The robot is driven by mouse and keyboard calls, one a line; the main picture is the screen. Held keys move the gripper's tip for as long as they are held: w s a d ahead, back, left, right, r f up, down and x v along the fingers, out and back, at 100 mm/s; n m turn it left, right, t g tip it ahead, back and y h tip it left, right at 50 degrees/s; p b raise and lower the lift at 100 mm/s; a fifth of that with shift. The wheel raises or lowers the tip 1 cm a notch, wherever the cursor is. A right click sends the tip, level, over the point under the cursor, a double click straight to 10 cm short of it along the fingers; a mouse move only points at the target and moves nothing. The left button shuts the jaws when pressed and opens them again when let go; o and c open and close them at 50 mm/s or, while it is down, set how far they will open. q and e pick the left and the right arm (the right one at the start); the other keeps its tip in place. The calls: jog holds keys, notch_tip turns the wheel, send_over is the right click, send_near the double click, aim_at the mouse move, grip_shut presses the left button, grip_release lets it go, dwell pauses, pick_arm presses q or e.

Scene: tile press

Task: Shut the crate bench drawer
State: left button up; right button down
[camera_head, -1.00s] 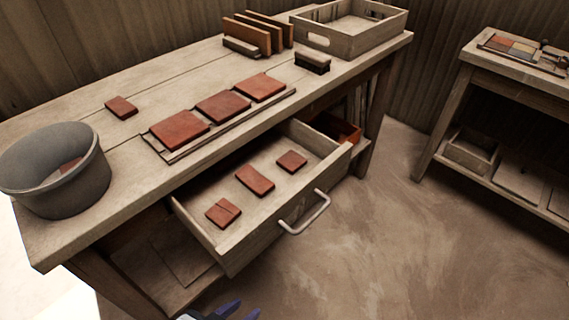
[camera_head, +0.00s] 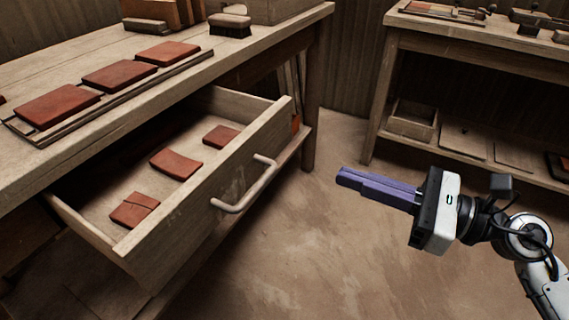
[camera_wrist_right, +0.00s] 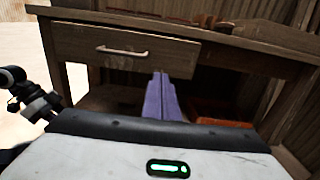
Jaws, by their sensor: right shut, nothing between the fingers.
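The crate bench drawer (camera_head: 205,213) stands pulled out from under the bench top, with a metal bar handle (camera_head: 246,187) on its front. Several red tiles lie inside, one of them (camera_head: 176,163) near the middle. My right gripper (camera_head: 342,177) is shut and empty, to the right of the drawer front and apart from it, its purple fingers pointing left. In the right wrist view the closed fingers (camera_wrist_right: 161,80) point towards the bench, with the drawer front (camera_wrist_right: 120,50) and its handle (camera_wrist_right: 122,51) ahead and to the left.
The bench top (camera_head: 40,160) holds red tiles on a board, a brush (camera_head: 230,25) and upright wooden slabs. A second bench (camera_head: 470,45) with a low shelf stands at the back right. Floor between the benches is clear.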

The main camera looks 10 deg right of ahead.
aim_at(267, 148)
jog(key=x, duration=1.3)
jog(key=shift+a, duration=0.1)
jog(key=shift+w, duration=0.1)
